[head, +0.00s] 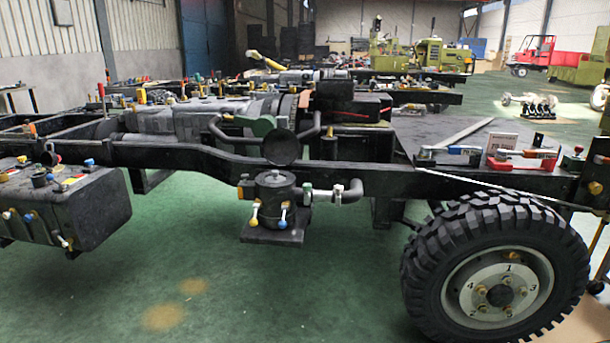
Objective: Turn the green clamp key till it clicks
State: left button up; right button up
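Neither of my grippers is in the head view, and nothing is touching the green pieces.
The black chassis rail (200,158) runs across the view. A black canister (275,195) with yellow and blue levers hangs below it. A dark tank (70,205) is at left, a large tyre (425,265) at right. Clamps with red handles (525,154) sit above the tyre. Green floor (270,290) is clear.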

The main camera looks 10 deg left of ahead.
aim_at(307, 188)
jog(key=i+j, duration=0.25)
jog(key=i+j+z, duration=0.1)
jog(key=i+j, duration=0.15)
jog(key=j, duration=0.15)
jog(key=i+j+z, duration=0.1)
jog(key=j, duration=0.3)
jog(key=i+l, duration=0.05)
jog(key=i, duration=0.05)
